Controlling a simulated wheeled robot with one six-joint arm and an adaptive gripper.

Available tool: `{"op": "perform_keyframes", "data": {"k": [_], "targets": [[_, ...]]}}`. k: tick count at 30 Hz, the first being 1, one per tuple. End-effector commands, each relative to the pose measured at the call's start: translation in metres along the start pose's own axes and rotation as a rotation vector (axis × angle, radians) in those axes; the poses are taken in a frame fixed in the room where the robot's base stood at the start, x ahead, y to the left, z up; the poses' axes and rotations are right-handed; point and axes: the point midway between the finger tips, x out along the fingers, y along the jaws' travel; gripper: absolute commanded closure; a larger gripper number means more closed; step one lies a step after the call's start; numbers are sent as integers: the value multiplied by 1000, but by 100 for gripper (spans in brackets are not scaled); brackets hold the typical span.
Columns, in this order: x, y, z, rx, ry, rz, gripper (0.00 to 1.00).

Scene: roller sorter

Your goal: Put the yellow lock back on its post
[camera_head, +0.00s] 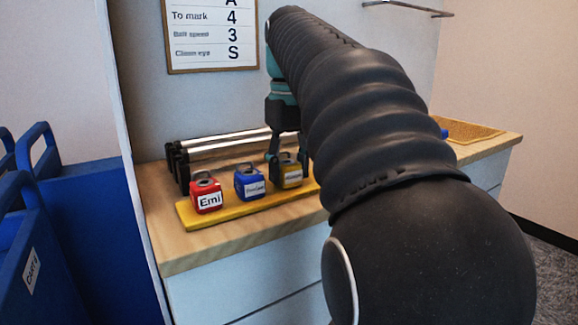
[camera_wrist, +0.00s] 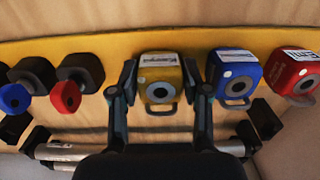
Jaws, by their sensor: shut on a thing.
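The yellow lock (camera_head: 292,176) is a small block with a white name label and a shackle. It is at the yellow board, last in a row beside the blue lock. My gripper (camera_head: 285,158) reaches down from above and is shut on it. In the wrist view the yellow lock (camera_wrist: 160,80) sits between the two fingers of my gripper (camera_wrist: 160,73), its shackle towards my palm. I cannot make out the lock's post, and cannot tell whether the lock rests on the board.
The blue lock (camera_head: 249,183) and red lock (camera_head: 206,194) stand close by on the yellow board (camera_head: 222,217). Black-bodied pieces with red and blue ends (camera_wrist: 66,95) lie on the other side. Metal rollers (camera_head: 215,147) run behind. A blue cart (camera_head: 60,230) stands left.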

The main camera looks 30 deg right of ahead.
Motion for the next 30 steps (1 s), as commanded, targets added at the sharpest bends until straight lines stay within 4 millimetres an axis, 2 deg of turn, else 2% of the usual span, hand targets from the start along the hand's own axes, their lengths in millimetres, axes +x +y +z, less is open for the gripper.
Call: {"op": "perform_keyframes", "data": {"k": [25, 26, 28, 29, 30], "targets": [[4, 0, 0, 0, 1, 0, 93], [4, 0, 0, 0, 1, 0, 45], [4, 0, 0, 0, 1, 0, 28], [4, 0, 0, 0, 1, 0, 24], [4, 0, 0, 0, 1, 0, 24]]}}
